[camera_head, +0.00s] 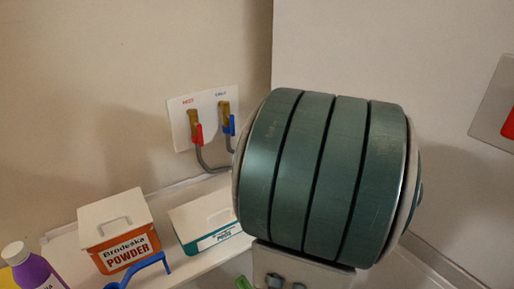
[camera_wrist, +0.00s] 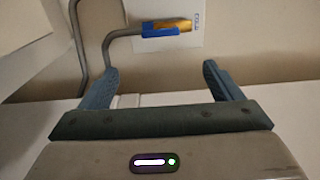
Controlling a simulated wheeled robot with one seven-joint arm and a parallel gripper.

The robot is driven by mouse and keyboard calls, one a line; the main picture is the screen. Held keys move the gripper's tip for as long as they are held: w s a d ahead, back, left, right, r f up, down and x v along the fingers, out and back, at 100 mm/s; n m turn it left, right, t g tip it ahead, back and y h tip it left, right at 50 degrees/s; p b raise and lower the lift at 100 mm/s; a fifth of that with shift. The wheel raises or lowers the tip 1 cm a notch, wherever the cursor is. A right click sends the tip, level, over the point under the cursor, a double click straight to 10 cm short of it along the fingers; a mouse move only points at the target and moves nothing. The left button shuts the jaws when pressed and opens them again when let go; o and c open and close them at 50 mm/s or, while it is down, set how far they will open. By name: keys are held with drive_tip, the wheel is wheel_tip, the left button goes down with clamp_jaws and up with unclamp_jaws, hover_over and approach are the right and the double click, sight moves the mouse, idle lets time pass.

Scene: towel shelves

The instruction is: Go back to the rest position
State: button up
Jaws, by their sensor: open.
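My gripper (camera_wrist: 161,74) shows in the wrist view with its two blue-grey fingers spread wide apart. It is open and nothing is between the fingers. Beyond the fingers is a wall tap with a blue lever (camera_wrist: 160,31), apart from them. In the head view a large banded green arm part of mine fills the centre right, and my gripper cannot be made out there.
A wall plate (camera_head: 181,127) carries a red-handled hot tap (camera_head: 196,135) and a blue-handled cold tap (camera_head: 231,125) with grey hoses. An orange powder box (camera_head: 127,251), a white-and-teal box (camera_head: 208,222) and a purple bottle (camera_head: 36,272) stand along a white shelf at lower left.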

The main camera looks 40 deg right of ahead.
idle(0.3)
drive_tip(key=s+a+f+n+g, duration=0.1)
drive_tip(key=a+n+g, duration=0.3)
drive_tip(key=a, duration=0.1)
drive_tip(key=s+a+f+n+g+h+p, duration=0.1)
drive_tip(key=a+f+n+g, duration=0.1)
drive_tip(key=a+n, duration=0.3)
drive_tip(key=s+a+f+n+g+p, duration=0.1)
drive_tip(key=a+f+n+g, duration=0.1)
drive_tip(key=a+n+g, duration=0.2)
drive_tip(key=shift+s+a+f+g, duration=0.15)
drive_tip(key=shift+a+g, duration=0.25)
drive_tip(key=shift+a, duration=0.1)
drive_tip(key=shift+s+a+f+g, duration=0.1)
drive_tip(key=shift+a+g, duration=0.3)
drive_tip(key=shift+a, duration=0.05)
drive_tip(key=s+a+n+g+y, duration=0.2)
drive_tip(key=s+a+n+g, duration=0.1)
drive_tip(key=s+a+n, duration=0.2)
drive_tip(key=s+a+p, duration=0.1)
drive_tip(key=s+a, duration=0.1)
drive_tip(key=a, duration=0.1)
drive_tip(key=shift+f+n+g, duration=0.3)
drive_tip(key=shift+f, duration=0.05)
